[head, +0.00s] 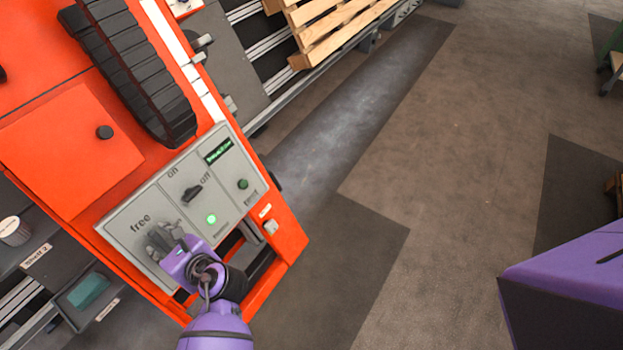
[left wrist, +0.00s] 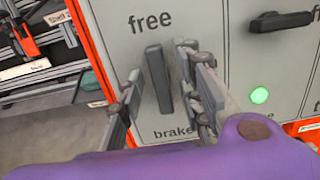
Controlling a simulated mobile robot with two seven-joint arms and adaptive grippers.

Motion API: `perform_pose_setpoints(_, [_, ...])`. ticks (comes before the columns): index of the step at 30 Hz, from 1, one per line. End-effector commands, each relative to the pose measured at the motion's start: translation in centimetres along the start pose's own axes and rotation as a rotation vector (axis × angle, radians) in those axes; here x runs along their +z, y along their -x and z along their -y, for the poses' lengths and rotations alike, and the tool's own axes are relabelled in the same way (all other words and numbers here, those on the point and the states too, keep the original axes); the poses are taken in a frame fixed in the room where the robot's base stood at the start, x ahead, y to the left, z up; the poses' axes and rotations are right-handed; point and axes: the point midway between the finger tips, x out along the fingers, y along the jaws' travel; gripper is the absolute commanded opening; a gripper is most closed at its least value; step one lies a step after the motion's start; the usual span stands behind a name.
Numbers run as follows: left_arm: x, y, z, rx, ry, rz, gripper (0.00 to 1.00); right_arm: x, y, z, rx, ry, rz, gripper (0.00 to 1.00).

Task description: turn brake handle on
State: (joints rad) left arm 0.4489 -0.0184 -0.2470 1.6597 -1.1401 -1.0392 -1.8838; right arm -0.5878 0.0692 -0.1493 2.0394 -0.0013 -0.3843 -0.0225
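The brake handle (left wrist: 158,80) is a dark grey lever on the grey control panel (left wrist: 185,18). In the left wrist view it stands nearly upright, its top leaning slightly left, between the "free" label above and the "brake" label below. My left gripper (left wrist: 164,72) is open, with one finger on each side of the handle. Gaps show between handle and fingers. In the head view my left gripper (head: 165,240) is at the lower left of the panel and largely hides the handle. My right gripper is not in view.
An on/off switch (head: 192,193) and a lit green lamp (head: 211,219) sit right of the handle on the panel. The panel is on an orange machine (head: 75,150) with a black cable chain (head: 135,75). Wooden pallets (head: 330,25) lie behind. The floor at right is mostly clear.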

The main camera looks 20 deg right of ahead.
Motion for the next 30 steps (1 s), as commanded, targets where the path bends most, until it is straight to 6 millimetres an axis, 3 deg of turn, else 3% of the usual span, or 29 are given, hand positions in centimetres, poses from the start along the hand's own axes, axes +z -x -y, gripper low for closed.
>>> perform_pose_setpoints(5, [-0.01, -0.02, -0.01, 0.0, 0.0, 0.0, 0.33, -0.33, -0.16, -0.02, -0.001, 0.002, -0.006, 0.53])
perform_pose_setpoints(13, [-0.02, 0.01, -0.01, 0.0, 0.0, 0.0, 0.0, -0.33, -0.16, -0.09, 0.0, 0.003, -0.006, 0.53])
perform_pose_setpoints(23, [0.01, 0.02, -0.01, 0.001, 0.018, 0.0, 0.0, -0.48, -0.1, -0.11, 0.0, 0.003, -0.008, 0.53])
perform_pose_setpoints(30, [0.14, 0.03, -0.05, 0.012, 0.124, 0.001, 0.0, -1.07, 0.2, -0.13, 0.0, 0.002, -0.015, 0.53])
